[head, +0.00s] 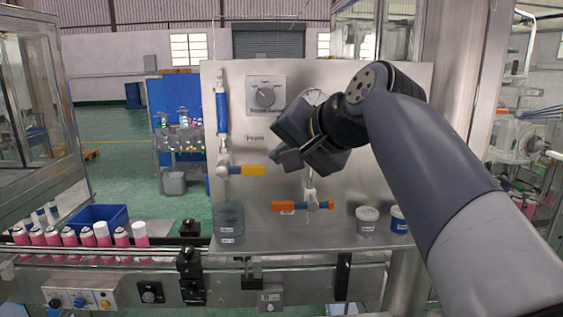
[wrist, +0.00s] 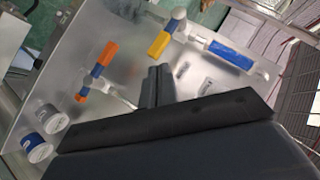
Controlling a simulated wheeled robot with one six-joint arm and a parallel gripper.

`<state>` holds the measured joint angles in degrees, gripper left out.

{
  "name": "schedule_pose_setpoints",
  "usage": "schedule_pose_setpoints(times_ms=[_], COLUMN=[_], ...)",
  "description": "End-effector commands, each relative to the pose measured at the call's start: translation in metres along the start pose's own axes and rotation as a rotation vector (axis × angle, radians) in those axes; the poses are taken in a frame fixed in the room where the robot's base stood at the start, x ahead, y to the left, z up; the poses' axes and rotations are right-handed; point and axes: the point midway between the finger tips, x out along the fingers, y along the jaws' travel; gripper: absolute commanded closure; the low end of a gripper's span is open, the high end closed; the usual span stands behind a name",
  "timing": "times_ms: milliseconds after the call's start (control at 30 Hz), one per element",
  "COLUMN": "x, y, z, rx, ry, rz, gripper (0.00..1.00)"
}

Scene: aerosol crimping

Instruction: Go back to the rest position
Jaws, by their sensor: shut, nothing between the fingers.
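My gripper (head: 283,157) is in front of the upright steel panel (head: 420,120) in the head view, to the left of my bent arm. In the wrist view my gripper (wrist: 157,72) has its fingers together, with nothing between them. It covers part of the gauge and the pipe behind it in the head view. It appears apart from the yellow-handled valve (head: 252,170) and the orange-handled valve (head: 290,206). Both valves also show in the wrist view, the yellow handle (wrist: 160,44) and the orange handle (wrist: 107,53).
A knob (head: 264,95) and a blue-sleeved pipe (head: 222,112) are on the panel. A clear container (head: 229,222) stands at the shelf's left. A grey-white cup (head: 367,219) and a blue-labelled cup (head: 399,221) stand at right. Pink cans (head: 70,238) line the conveyor beside a blue bin (head: 98,216).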

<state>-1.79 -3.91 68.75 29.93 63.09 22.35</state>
Motion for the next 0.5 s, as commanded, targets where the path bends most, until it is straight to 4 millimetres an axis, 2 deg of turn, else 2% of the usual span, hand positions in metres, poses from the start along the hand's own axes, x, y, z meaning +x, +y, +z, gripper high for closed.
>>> schedule_pose_setpoints(times_ms=[333,500], x=[0.001,0.015], y=[0.001,0.009], z=[0.000,-0.002], rx=[0.000,0.001], ry=[-0.001,-0.003], rz=[0.001,0.003], gripper=[1.00,1.00])
